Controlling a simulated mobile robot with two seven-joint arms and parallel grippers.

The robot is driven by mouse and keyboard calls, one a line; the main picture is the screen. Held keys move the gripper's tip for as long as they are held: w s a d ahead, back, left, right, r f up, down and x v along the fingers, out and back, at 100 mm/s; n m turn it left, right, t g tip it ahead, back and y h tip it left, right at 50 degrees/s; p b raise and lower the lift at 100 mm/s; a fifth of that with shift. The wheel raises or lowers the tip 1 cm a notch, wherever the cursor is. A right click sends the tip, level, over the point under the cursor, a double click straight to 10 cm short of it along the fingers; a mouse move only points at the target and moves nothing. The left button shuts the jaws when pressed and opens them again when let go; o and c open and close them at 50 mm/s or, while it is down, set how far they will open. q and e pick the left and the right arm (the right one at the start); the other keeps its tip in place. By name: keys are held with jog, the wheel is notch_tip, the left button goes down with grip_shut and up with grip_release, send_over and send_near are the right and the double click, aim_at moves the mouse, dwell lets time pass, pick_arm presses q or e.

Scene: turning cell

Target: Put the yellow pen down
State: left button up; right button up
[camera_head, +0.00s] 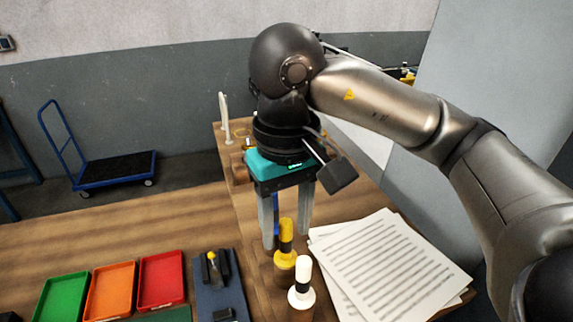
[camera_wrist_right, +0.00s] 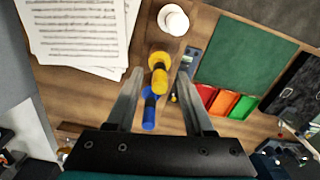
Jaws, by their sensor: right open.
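The yellow pen (camera_head: 286,236), with a dark band, stands upright in a round yellow base (camera_head: 285,258) on the wooden table. It also shows in the right wrist view (camera_wrist_right: 159,78), with its base beyond it. My right gripper (camera_head: 287,238) is open and points down, its fingertips around or just behind the pen; I cannot tell whether they touch it. The same gripper (camera_wrist_right: 159,74) shows in the wrist view with a finger on each side of the pen. My left gripper is out of view.
A white pen (camera_head: 303,268) in a white base stands in front. A blue pen (camera_wrist_right: 150,108) is close behind. Papers (camera_head: 385,260) lie to the right. Red (camera_head: 161,280), orange (camera_head: 110,290) and green (camera_head: 60,298) trays and a dark tray (camera_head: 206,300) are left.

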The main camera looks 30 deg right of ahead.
notch_tip(320, 180, up, 9)
jog(key=shift+r+p, duration=0.1)
jog(key=shift+p, duration=0.8)
